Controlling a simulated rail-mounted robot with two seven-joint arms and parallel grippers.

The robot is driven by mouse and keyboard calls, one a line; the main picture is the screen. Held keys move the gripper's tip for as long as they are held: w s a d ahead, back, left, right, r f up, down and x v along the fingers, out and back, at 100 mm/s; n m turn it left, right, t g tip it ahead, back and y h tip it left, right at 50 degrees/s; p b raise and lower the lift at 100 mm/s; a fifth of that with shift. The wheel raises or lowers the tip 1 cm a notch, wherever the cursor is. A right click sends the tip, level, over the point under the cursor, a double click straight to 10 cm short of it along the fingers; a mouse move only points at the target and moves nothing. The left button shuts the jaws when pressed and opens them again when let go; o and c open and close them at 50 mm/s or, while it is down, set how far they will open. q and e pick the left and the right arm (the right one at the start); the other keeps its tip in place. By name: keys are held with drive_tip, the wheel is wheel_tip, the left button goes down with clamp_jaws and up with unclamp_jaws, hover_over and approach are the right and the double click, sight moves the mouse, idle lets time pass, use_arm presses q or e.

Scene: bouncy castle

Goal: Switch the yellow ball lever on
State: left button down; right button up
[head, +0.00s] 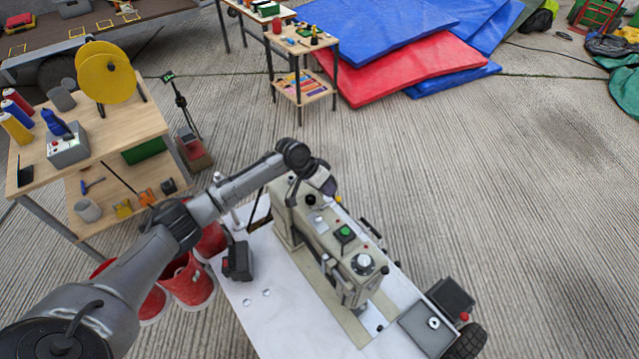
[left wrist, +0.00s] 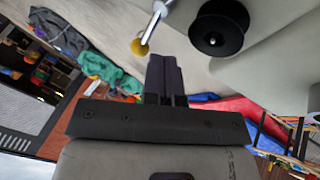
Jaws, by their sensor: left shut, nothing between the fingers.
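The yellow ball (left wrist: 139,47) sits at the end of a thin metal lever rod (left wrist: 153,24) in the left wrist view, slightly left of and beyond my fingertips. I see a gap between them in the picture; the depth is hard to judge. My left gripper (left wrist: 166,62) is shut and empty. The machine stands on a white table (head: 250,315). My right gripper is not in view.
A black round knob (left wrist: 218,30) is right of my fingertips. The machine top carries a green button (head: 345,232) and a dial (head: 362,264). Red buckets (head: 188,282) and a wooden workbench (head: 120,130) stand to the left. Open floor lies right of the machine.

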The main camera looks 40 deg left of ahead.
use_arm(q)
drive_tip(key=shift+d, duration=0.35)
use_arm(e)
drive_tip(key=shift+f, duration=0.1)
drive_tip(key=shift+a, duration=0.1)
use_arm(q)
drive_tip(key=shift+d+m+p, duration=0.1)
drive_tip(key=shift+m+p, duration=0.3)
drive_tip(key=shift+p, duration=0.05)
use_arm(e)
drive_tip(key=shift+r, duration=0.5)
use_arm(q)
drive_tip(key=shift+d+m+g+h+p, duration=0.1)
drive_tip(key=shift+m+g+h+p, duration=0.2)
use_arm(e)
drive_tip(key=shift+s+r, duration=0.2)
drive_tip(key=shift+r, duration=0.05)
